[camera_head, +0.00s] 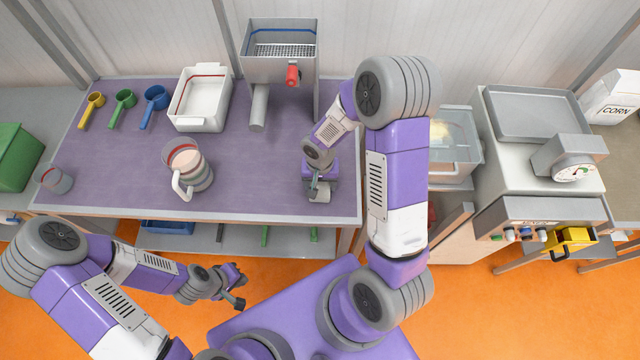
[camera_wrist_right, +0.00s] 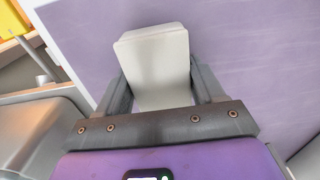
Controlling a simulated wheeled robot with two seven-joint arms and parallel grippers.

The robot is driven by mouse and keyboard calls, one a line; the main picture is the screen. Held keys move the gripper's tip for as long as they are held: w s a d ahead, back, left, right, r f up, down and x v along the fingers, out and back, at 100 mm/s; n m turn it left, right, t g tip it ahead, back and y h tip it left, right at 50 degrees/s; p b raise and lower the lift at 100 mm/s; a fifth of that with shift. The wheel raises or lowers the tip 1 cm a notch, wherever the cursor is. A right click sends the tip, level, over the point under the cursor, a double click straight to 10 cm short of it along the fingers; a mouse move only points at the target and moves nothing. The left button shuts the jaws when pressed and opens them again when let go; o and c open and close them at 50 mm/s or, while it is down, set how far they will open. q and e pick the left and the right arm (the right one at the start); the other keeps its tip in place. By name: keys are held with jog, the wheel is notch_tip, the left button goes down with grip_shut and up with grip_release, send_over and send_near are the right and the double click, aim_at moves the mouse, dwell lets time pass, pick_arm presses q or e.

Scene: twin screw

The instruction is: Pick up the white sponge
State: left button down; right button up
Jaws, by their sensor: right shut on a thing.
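The white sponge (camera_wrist_right: 158,62) is a pale block between the two dark fingers of my right gripper (camera_wrist_right: 160,88) in the right wrist view. The fingers press on its two sides. In the head view the sponge (camera_head: 321,196) is small and partly hidden below my right gripper (camera_head: 320,188), at the right end of the purple table (camera_head: 260,190). I cannot tell whether the sponge still touches the table. My left gripper (camera_head: 238,291) is in front of the table over the orange floor, with nothing seen in it; its fingers are too small to judge.
On the table stand a clear pitcher (camera_head: 190,168), a white tub (camera_head: 199,100), a steel machine (camera_head: 280,60), a glass cup (camera_head: 53,179) and yellow, green and blue scoops (camera_head: 122,108). A clear-walled basin (camera_head: 455,145) and a scale (camera_head: 570,158) are at right.

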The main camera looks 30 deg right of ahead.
jog(key=shift+r+p, duration=1)
jog(key=shift+r, duration=4)
